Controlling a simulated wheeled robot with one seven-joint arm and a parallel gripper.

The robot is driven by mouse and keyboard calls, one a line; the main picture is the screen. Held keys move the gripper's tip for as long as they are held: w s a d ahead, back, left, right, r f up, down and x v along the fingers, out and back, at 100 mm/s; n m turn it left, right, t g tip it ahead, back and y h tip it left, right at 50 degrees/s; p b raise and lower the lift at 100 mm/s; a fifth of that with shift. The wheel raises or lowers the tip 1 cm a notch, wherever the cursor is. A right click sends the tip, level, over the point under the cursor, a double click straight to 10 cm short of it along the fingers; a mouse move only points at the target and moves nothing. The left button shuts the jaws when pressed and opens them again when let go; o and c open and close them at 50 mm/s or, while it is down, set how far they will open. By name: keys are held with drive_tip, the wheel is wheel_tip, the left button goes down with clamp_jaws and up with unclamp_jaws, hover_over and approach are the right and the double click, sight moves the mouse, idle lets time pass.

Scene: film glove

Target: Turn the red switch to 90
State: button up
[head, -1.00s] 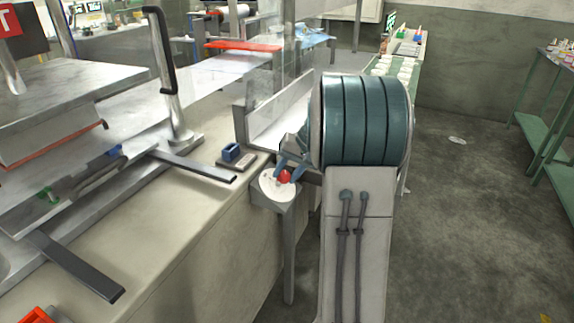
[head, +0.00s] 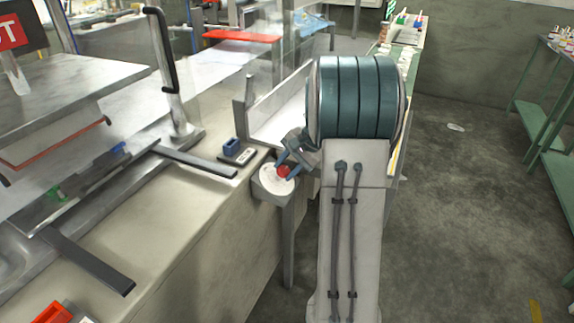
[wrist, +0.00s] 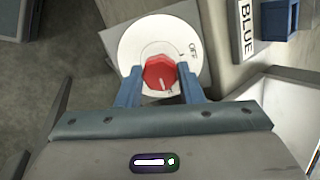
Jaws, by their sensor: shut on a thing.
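The red switch (wrist: 159,72) is a faceted knob in the middle of a round white dial (wrist: 135,43). The dial has "OFF" printed near its right edge in the wrist view, and a small white mark shows on the knob's lower side. My gripper (wrist: 160,85) is shut on the red switch, one blue finger on each side. In the head view my gripper (head: 286,166) reaches down from the right onto the red switch (head: 283,171). The dial (head: 270,182) sits on a grey box on a post beside the counter. The 90 mark cannot be read.
A blue block (head: 232,147) on a small base stands on the counter left of the dial; a "BLUE" label (wrist: 245,30) is beside it in the wrist view. A metal machine with a black handle (head: 160,45) is at the left.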

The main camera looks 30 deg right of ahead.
idle(0.4)
drive_tip(key=o, duration=1)
drive_tip(key=shift+c, duration=0.2)
drive_tip(key=p+v, duration=0.1)
drive_tip(key=v, duration=1.3)
drive_tip(key=shift+a+f, duration=0.1)
